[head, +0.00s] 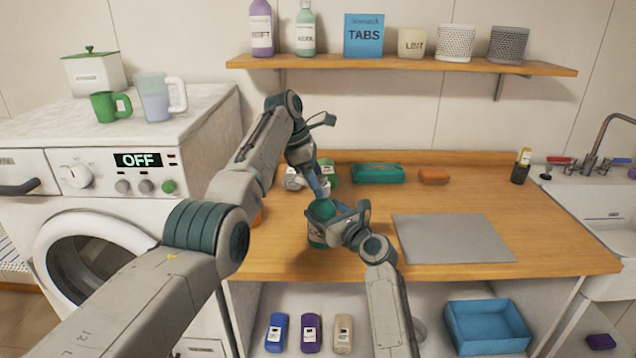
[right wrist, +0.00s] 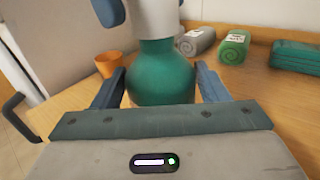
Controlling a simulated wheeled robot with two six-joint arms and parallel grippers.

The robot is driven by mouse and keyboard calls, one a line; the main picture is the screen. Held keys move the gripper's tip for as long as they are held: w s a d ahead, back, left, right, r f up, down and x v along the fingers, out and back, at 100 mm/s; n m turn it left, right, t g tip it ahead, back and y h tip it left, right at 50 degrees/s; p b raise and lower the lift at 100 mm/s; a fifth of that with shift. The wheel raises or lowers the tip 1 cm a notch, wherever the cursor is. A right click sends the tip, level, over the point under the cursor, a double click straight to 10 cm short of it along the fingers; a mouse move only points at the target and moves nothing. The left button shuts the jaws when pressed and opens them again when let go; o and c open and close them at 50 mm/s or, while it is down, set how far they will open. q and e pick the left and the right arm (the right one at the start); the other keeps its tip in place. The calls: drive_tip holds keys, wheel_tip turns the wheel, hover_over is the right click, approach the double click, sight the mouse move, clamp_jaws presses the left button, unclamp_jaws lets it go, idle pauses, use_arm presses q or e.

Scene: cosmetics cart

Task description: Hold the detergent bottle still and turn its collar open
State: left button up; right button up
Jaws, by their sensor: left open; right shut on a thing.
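The teal detergent bottle (head: 322,209) stands upright near the front edge of the wooden counter; its shoulder fills the middle of the right wrist view (right wrist: 160,80). Its white collar (right wrist: 155,18) sits on top, and its upper end is cut off by the frame. My right gripper (head: 334,212) is shut on the bottle's body, one blue finger on each side. My left gripper (head: 320,189) is open at the collar, above the right one. One of its blue fingers shows left of the collar in the right wrist view. Whether it touches the collar is hard to tell.
Behind the bottle lie a grey rolled towel (right wrist: 195,42), a green rolled towel (right wrist: 235,47) and a teal folded cloth (head: 378,173). An orange cup (right wrist: 110,64) stands to the left. A grey mat (head: 453,238) lies flat to the right, bare.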

use_arm(q)
drive_tip(key=shift+d+f, duration=0.2)
drive_tip(key=shift+f, duration=0.2)
drive_tip(key=shift+c, duration=0.2)
drive_tip(key=c, duration=1.2)
drive_tip(key=shift+c, duration=0.2)
drive_tip(key=n+t, duration=0.1)
drive_tip(key=n, duration=0.1)
drive_tip(key=shift+s+n, duration=0.1)
drive_tip(key=shift+n, duration=0.3)
drive_tip(key=shift+s+d+n+t+y, duration=0.15)
drive_tip(key=shift+n+t, duration=0.3)
drive_tip(key=shift+n, duration=0.7)
drive_tip(key=shift+a+n+t+y, duration=0.1)
drive_tip(key=shift+n+t+y, duration=0.25)
drive_tip(key=shift+n, duration=0.8)
